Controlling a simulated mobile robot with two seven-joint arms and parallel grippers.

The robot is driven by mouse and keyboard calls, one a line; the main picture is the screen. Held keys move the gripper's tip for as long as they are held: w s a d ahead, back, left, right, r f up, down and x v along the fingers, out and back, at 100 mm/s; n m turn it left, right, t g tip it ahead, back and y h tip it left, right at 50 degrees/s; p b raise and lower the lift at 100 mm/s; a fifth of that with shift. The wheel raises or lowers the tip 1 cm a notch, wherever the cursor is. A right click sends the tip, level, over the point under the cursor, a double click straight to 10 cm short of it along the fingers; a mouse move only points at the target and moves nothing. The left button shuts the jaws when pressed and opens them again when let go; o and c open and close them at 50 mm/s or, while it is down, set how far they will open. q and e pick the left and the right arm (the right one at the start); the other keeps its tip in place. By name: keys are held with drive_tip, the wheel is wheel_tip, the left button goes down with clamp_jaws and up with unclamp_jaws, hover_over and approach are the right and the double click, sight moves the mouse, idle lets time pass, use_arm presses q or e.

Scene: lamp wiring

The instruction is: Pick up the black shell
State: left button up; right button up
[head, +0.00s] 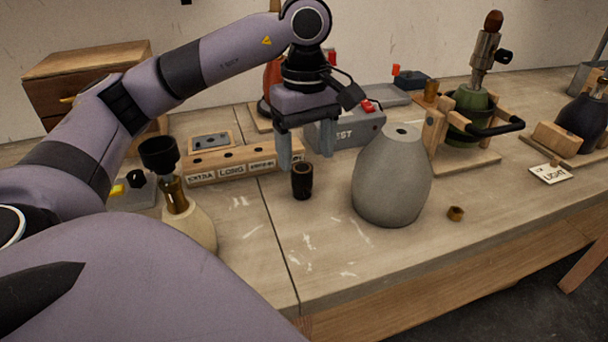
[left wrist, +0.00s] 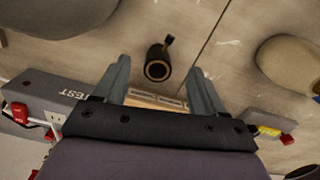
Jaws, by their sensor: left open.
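The black shell (head: 302,182) is a small dark cup standing upright on the bench. My left gripper (head: 306,160) hangs above it with its fingers pointing down and apart, holding nothing. In the left wrist view the shell (left wrist: 157,68) shows end-on with a brownish ring at its rim. It lies between the two fingers of the left gripper (left wrist: 159,72) in that picture, and no contact shows. My right gripper is not in view.
A grey rounded lamp base (head: 392,180) stands close right of the shell. A cream base with a brass socket and black cup (head: 158,153) is at left. Behind are a labelled wooden block (head: 232,166) and a grey TEST box (head: 345,131). The bench in front is clear.

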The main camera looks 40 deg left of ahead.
sight(301, 167)
use_arm(q)
drive_tip(key=shift+w+a+f, duration=0.25)
drive_tip(key=shift+w+a, duration=0.05)
drive_tip(key=shift+a, duration=0.25)
drive_tip(key=f, duration=0.6)
drive_tip(key=shift+a+f, duration=0.3)
drive_tip(key=shift+f, duration=0.1)
drive_tip(key=c, duration=1.1)
drive_tip(key=shift+r, duration=0.15)
drive_tip(key=shift+c, duration=0.2)
